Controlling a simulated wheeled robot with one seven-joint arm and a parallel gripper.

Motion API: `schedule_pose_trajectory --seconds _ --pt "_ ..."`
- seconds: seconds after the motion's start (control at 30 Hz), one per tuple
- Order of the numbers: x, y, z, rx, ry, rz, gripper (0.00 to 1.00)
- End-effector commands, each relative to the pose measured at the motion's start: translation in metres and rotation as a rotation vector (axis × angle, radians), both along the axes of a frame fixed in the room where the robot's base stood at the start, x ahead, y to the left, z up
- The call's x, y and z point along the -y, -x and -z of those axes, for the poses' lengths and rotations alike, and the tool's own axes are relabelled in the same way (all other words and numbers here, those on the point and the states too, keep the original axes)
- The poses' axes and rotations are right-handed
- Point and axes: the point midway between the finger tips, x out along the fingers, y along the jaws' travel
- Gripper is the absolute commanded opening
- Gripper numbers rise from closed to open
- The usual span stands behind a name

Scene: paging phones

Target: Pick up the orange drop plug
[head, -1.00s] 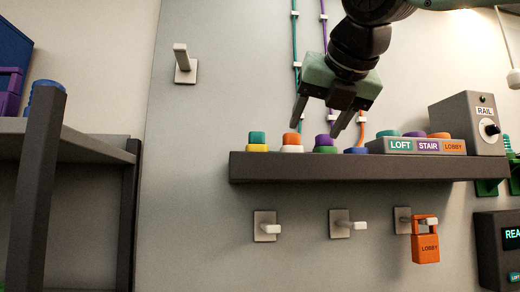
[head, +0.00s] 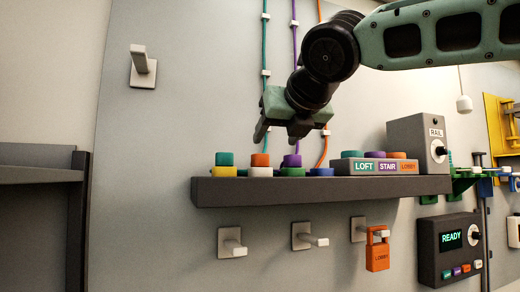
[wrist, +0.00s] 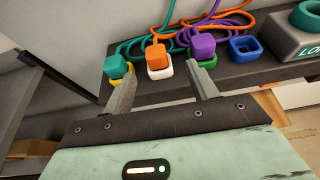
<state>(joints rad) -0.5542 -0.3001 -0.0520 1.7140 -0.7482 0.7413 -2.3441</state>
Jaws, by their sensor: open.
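The orange drop plug (head: 260,160) sits upright in a white socket (head: 261,172) on the dark wall shelf, between a teal plug (head: 225,159) in a yellow socket and a purple plug (head: 291,160) in a green one. My gripper (head: 277,138) is open and empty, above the shelf near the orange and purple plugs. In the wrist view the orange plug (wrist: 156,55) shows between the two fingers, just beyond their tips, with an orange cord behind it. The purple plug (wrist: 202,46) shows just beyond the right fingertip. I see no contact with the orange plug.
An empty blue socket (head: 320,172) lies right of the purple plug. A labelled LOFT, STAIR, LOBBY block (head: 375,167) and a RAIL box (head: 420,140) stand further right on the shelf (head: 300,193). Teal, purple and orange cords coil behind the plugs. Hooks and an orange LOBBY tag (head: 377,255) are below.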

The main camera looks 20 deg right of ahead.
Motion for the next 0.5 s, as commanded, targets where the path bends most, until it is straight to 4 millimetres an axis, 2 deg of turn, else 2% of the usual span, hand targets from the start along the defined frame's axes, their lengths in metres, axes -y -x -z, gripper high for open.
schedule_pose_trajectory --seconds 0.03,0.2,0.3,0.5 --pt "-0.002 -0.002 -0.005 -0.004 0.003 -0.006 0.58" --pt "-0.005 -0.010 0.000 -0.005 0.003 -0.015 0.58" --pt "-0.003 -0.031 0.014 -0.007 0.005 -0.007 0.58" --pt "-0.003 -0.052 0.023 -0.003 0.003 -0.008 0.58"
